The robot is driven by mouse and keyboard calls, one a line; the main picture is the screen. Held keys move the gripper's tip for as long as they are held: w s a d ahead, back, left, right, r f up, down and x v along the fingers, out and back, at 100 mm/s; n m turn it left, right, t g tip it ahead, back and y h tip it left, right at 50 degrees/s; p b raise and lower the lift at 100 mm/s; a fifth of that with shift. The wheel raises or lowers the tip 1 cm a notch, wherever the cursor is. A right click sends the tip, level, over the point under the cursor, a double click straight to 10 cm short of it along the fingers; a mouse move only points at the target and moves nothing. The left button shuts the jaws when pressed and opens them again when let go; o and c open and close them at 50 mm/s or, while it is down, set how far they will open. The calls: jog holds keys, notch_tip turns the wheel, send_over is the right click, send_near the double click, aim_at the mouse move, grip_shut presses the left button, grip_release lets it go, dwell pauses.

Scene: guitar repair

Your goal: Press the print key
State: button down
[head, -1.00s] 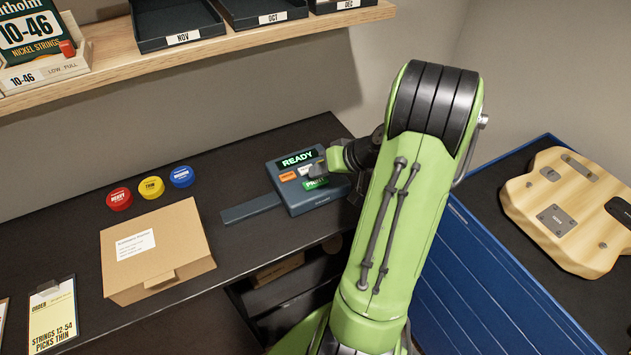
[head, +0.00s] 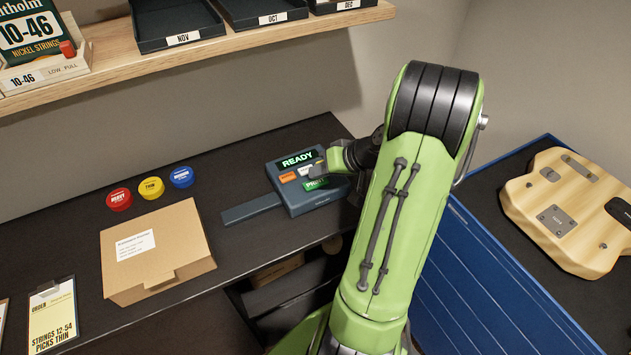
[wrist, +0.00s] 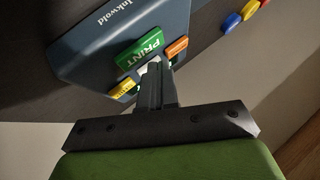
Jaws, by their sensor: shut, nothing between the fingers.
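The label printer (head: 291,200) is a dark blue-grey box on the black bench, with a lit green READY display (head: 298,159). In the wrist view the PRINT key (wrist: 140,49) shows clearly, beside an orange key (wrist: 177,46) and a yellow key (wrist: 123,88). My gripper (wrist: 153,69) is shut and empty, with its tips over the key face close to the PRINT key's edge. Whether the tips touch anything cannot be told. A white key (head: 305,170) sits by the orange one.
A cardboard box (head: 155,248) stands left of the printer, with red (head: 119,199), yellow (head: 151,187) and blue (head: 181,177) round tins behind it. A wooden shelf (head: 115,65) overhangs the bench at the back. A guitar body (head: 540,210) lies on the right.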

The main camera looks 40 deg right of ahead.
aim_at(319, 183)
jog(key=shift+f, duration=0.15)
dwell(0.3)
jog(key=shift+f+b, duration=0.3)
jog(key=shift+b, duration=0.15)
jog(key=shift+f+b, duration=0.4)
dwell(0.4)
jog(key=shift+r+p, duration=0.65)
jog(key=shift+r, duration=0.2)
notch_tip(319, 183, up, 5)
jog(key=p, duration=0.4)
jog(key=shift+r, duration=0.1)
dwell(0.5)
